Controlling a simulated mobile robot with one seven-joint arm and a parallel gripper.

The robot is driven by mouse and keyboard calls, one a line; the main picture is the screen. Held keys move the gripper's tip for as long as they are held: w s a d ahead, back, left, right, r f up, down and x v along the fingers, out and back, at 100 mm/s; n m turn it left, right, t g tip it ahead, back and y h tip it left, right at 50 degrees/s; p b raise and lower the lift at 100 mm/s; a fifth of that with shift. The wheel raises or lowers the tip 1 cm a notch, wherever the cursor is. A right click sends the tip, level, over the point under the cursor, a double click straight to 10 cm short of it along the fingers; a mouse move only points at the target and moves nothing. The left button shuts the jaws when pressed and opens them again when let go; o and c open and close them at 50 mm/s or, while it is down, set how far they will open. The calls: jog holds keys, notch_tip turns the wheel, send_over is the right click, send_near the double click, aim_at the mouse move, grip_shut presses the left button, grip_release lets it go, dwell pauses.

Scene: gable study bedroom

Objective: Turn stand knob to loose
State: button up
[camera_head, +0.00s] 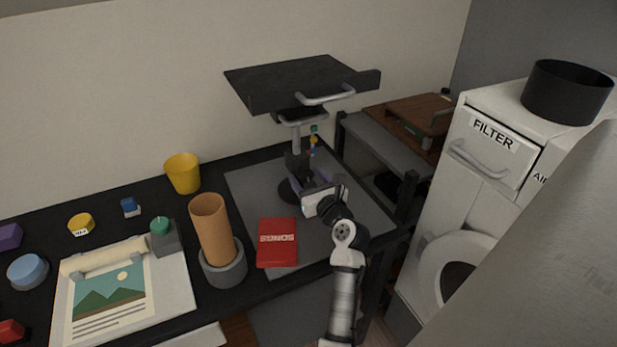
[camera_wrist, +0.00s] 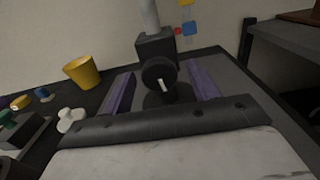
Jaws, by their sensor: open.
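The stand (camera_head: 297,137) has a black top plate (camera_head: 300,82) with a grey handle, a grey post, a black clamp block and a round base. In the wrist view, the round black stand knob (camera_wrist: 156,73) sits on the front of the block (camera_wrist: 155,47). A short white mark on the knob is tilted slightly from upright. My gripper (camera_head: 308,181) is at the lower part of the stand. In the wrist view my gripper (camera_wrist: 158,70) is open, with one purple finger on each side of the knob and visible gaps. I cannot make out the knob in the head view.
Small coloured pieces (camera_head: 313,140) hang right of the post. A shelf (camera_head: 384,146) and white filter cabinet (camera_head: 478,190) are right.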

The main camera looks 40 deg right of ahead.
jog(key=c, duration=1)
